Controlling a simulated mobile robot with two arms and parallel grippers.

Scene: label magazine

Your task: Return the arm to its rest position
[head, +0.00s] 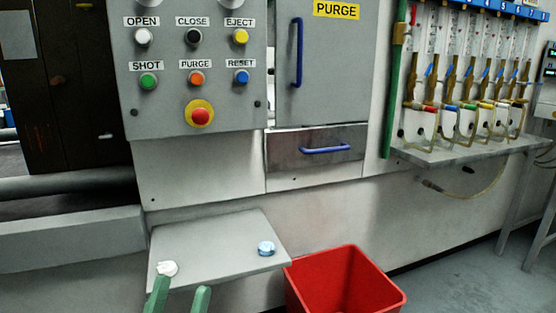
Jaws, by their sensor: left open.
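My left gripper (179,296) shows at the bottom edge of the head view as two green fingers, spread apart with a gap between them. Nothing shows between the fingers. The fingers are at the front edge of a small grey shelf (215,240). A small white object (167,268) sits on the shelf's front left corner, just above the left fingertip in the picture; I cannot tell whether they touch. A small blue and white round object (266,248) sits on the shelf's right side, apart from the gripper. The rest of my left arm and my right gripper are out of view.
A red bin (345,283) stands right of the shelf. Behind is a grey machine with a button panel (195,65), a PURGE door (325,60) and a drawer with a blue handle (325,150). A rack of hoses (470,90) is at right. Floor (440,280) is clear at lower right.

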